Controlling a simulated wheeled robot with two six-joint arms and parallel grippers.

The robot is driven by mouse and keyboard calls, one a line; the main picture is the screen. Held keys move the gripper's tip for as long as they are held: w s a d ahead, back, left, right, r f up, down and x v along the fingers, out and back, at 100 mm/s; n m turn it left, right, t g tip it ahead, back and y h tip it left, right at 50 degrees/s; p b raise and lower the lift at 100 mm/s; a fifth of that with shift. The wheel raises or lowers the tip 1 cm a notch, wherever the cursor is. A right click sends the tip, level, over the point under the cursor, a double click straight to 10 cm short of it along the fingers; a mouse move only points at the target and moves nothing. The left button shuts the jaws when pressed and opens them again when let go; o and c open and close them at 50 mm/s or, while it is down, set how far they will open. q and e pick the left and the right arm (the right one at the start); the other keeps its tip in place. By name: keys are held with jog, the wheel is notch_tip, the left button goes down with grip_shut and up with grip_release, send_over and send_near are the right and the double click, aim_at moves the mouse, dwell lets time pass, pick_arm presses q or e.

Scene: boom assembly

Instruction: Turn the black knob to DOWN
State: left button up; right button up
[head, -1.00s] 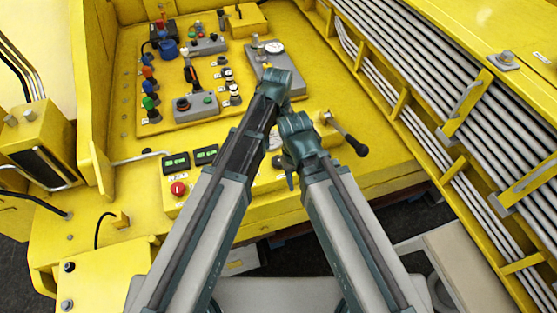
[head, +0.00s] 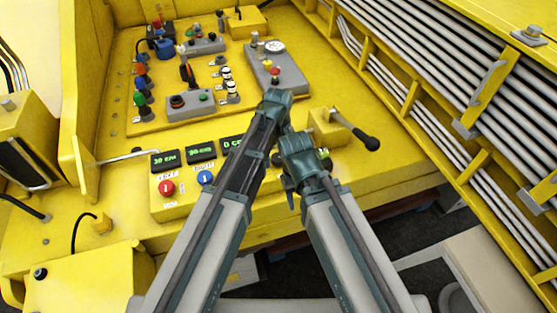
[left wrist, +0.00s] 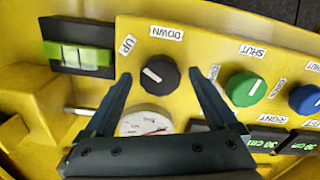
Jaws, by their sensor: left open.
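The black knob (left wrist: 159,76) is in the middle of the left wrist view, on the yellow panel. Its white mark points up and left, toward the UP label (left wrist: 126,46). The DOWN label (left wrist: 166,33) is above the knob. My left gripper (left wrist: 160,74) is open, with one finger on each side of the knob and gaps between the fingers and the knob. In the head view my arms hide the knob. I cannot make out my right gripper there.
A round gauge (left wrist: 146,122) lies below the knob. A green level (left wrist: 80,56) is to its left. A green knob (left wrist: 246,88) and a blue knob (left wrist: 305,98) are to its right. A black-handled lever (head: 357,130) stands right of my arms in the head view.

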pick_arm(q)
jog(key=shift+c, duration=0.3)
jog(key=c, duration=1.3)
jog(key=shift+m, duration=0.3)
jog(key=m, duration=1.1)
jog(key=shift+m, duration=0.3)
